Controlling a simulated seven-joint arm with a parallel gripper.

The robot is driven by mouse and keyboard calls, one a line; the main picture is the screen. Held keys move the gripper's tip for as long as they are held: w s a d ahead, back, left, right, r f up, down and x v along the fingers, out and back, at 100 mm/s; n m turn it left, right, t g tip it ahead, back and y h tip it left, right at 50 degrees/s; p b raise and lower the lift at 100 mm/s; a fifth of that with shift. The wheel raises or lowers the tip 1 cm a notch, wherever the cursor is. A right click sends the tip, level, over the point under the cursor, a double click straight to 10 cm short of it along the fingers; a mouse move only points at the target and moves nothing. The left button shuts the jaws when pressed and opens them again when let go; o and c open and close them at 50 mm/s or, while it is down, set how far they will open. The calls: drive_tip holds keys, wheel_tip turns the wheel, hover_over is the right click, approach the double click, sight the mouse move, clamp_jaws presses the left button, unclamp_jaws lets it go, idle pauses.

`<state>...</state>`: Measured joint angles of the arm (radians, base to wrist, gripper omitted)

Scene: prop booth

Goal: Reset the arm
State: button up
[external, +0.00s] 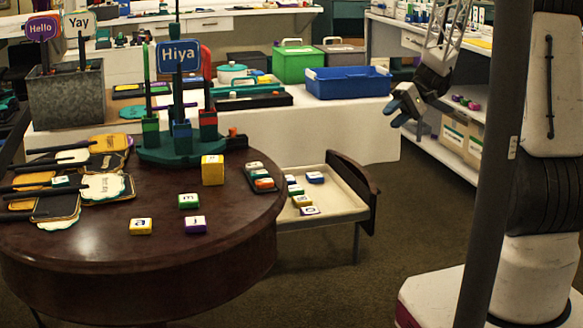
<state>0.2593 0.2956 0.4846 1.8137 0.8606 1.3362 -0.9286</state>
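My gripper (402,108) hangs in the air at the upper right, in front of the white shelf and well apart from the table. Its fingers are blue-grey and point down to the left. I see nothing held in it, but it is too small and dark to tell how far apart the fingers are. The round dark wooden table (130,235) stands at the left. On it lie a green letter block (188,201), a yellow letter block (141,227) and a purple letter block (194,224). A taller yellow block (212,170) stands behind them.
A pulled-out drawer (340,190) with several letter blocks juts from the table's right side. A teal stand (180,148) holds signs, including "Hiya" (179,56). Sign paddles (75,185) lie at the left. A blue bin (348,84) sits behind. A grey post (488,170) stands at the right.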

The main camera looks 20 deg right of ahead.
drive_tip(key=s+a+r+h, duration=0.3)
drive_tip(key=s+r, duration=0.5)
drive_tip(key=r, duration=0.4)
drive_tip(key=s+r+t+h, duration=0.2)
drive_tip(key=s+r, duration=0.3)
drive_tip(key=s, duration=0.5)
drive_tip(key=s+r+m+t+h, duration=0.1)
drive_tip(key=s+r+h, duration=0.2)
drive_tip(key=s+r, duration=0.3)
drive_tip(key=s+a+r+t+h, duration=0.1)
drive_tip(key=s+r, duration=0.4)
drive_tip(key=s, duration=0.9)
drive_tip(key=shift+r+t+h, duration=0.35)
drive_tip(key=shift+t+h, duration=0.45)
drive_tip(key=shift+h, duration=0.4)
